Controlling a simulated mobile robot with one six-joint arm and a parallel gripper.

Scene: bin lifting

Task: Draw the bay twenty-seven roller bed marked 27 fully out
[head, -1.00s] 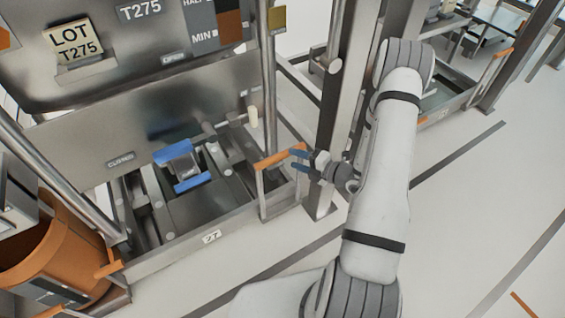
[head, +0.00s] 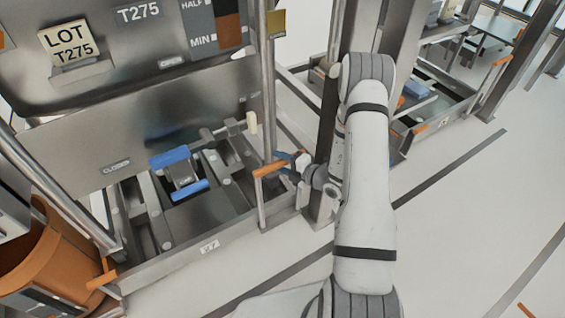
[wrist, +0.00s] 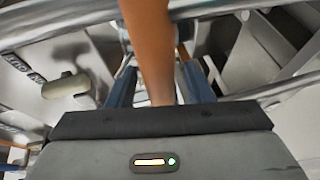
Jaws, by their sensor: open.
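The roller bed marked 27 (head: 209,247) is a low grey metal frame with rollers, below the big steel bin at the left of the head view. An orange-gripped handle (head: 270,168) stands at its right front corner. My gripper (head: 284,163) has blue fingers and is beside this handle at its right end. In the wrist view an orange bar (wrist: 150,45) runs between the open fingers of my gripper (wrist: 158,85), with a finger on each side. Whether either finger touches the bar cannot be told.
A steel bin labelled T275 (head: 75,45) hangs above the bed. A blue-padded part (head: 172,157) sits on the bed's middle. An orange bucket (head: 35,250) is at the lower left. A steel post (head: 325,130) stands close behind my gripper.

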